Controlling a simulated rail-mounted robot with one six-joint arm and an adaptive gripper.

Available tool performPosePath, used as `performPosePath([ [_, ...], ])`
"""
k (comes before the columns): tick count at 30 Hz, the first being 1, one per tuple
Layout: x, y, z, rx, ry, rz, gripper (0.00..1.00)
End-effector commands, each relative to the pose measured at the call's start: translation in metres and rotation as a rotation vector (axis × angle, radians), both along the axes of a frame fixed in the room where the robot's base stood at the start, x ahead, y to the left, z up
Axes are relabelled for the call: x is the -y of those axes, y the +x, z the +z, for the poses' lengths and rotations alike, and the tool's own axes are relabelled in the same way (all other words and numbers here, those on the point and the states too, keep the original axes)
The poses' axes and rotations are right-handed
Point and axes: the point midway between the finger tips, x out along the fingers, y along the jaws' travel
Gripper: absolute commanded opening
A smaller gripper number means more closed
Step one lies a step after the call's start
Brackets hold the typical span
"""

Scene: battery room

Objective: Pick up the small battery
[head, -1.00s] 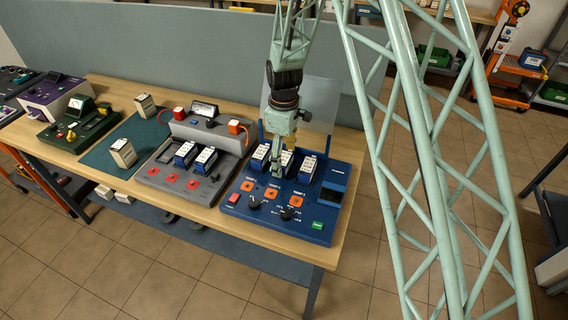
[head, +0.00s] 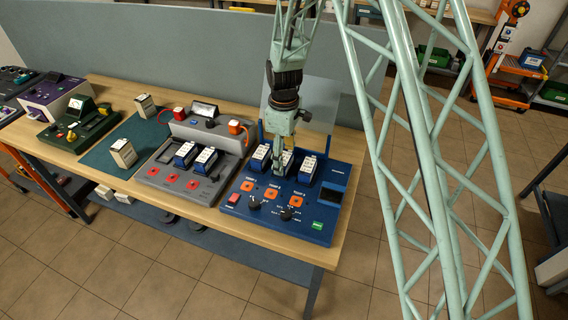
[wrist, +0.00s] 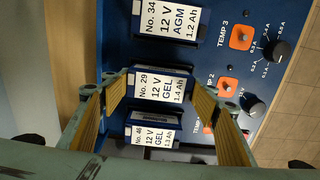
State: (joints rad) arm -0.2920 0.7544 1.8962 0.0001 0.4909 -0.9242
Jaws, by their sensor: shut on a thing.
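My gripper (head: 281,155) is over the blue charger (head: 322,223) at the near right of the bench. In the wrist view its two fingers (wrist: 156,92) are shut on the middle battery (wrist: 162,87), a white-topped block labelled No. 29, 12 V GEL, 1.4 Ah. The battery is between the fingers and appears seated in the charger. A battery labelled No. 34, 12 V AGM, 1.2 Ah (wrist: 168,20) is on one side. A GEL battery labelled No. 46 (wrist: 150,136) is on the other. The fingers partly hide the middle battery in the head view.
The blue charger has orange sockets and black knobs (wrist: 277,50). A grey charger (head: 190,189) with two batteries stands to its left. Beige blocks (head: 123,153) stand on and by a green mat (head: 98,158). A clear panel (head: 318,100) rises behind the blue charger.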

Motion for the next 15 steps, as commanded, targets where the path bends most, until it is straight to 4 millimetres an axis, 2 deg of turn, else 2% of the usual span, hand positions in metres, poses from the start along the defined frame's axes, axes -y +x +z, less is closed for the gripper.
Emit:
performPosePath([
  [8,0.0,0.0,0.002,0.001,0.001,0.0,0.35],
  [15,0.0,0.001,0.013,0.002,0.0,0.0,0.35],
])
